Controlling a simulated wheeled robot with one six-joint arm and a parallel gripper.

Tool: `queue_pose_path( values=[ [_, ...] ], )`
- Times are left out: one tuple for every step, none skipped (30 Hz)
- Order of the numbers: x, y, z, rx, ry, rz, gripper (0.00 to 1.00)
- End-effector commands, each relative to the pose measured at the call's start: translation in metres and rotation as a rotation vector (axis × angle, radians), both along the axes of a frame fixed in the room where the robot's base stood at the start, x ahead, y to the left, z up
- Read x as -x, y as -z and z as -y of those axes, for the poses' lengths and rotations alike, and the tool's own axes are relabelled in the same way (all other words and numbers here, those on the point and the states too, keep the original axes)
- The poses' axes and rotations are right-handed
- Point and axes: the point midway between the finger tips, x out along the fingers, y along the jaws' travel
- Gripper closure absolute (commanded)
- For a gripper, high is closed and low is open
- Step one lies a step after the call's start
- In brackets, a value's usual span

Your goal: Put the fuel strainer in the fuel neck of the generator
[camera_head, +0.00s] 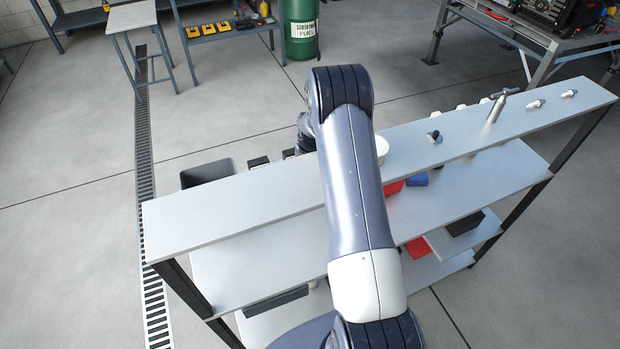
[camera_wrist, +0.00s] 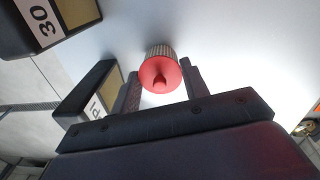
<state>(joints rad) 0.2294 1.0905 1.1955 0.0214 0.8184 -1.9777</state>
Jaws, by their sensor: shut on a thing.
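A small red-ended cylinder with a ribbed, pale side, which looks like the fuel strainer (camera_wrist: 161,73), is in the wrist view. It sits between the two dark fingers of my gripper (camera_wrist: 163,84), which is shut on it. Its red end with a small knob faces the camera. In the head view my arm hides the gripper and the strainer. A dark machine (camera_head: 548,10) stands on a metal-legged table at the top right of the head view, cut off by the frame. I cannot tell if it is the generator, and no fuel neck is discernible.
A long grey shelf (camera_head: 240,208) runs under my arm, with small fittings and an upright metal tool (camera_head: 497,108) at its right. A green drum (camera_head: 300,30) stands behind.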

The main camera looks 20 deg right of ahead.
Motion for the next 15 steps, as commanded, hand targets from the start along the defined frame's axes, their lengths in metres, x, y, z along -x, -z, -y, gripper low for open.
queue_pose_path(
  values=[
    [-0.001, -0.005, 0.000, 0.000, 0.000, 0.003, 0.82],
    [-0.001, -0.008, 0.000, 0.001, 0.000, 0.004, 0.82],
    [-0.001, -0.014, 0.000, 0.001, 0.000, 0.005, 0.82],
    [-0.001, -0.019, 0.000, 0.001, 0.000, 0.005, 0.82],
    [-0.001, -0.024, 0.000, 0.001, 0.000, 0.005, 0.82],
    [-0.001, -0.032, 0.000, 0.001, 0.000, 0.006, 0.82],
    [-0.001, -0.037, 0.000, 0.001, 0.000, 0.005, 0.82],
    [-0.001, -0.043, 0.000, 0.001, 0.000, 0.006, 0.82],
    [-0.001, -0.050, 0.000, 0.001, 0.000, 0.005, 0.82],
    [-0.001, -0.056, 0.000, 0.001, 0.000, 0.006, 0.82],
    [-0.001, -0.061, 0.000, 0.001, 0.000, 0.005, 0.82],
    [-0.001, -0.068, 0.000, 0.001, 0.000, 0.005, 0.82],
    [-0.001, -0.072, 0.000, 0.001, 0.000, 0.004, 0.82],
    [-0.001, -0.076, 0.000, 0.001, 0.000, 0.004, 0.82],
    [-0.001, -0.082, 0.000, 0.000, 0.000, 0.003, 0.82]
  ],
)
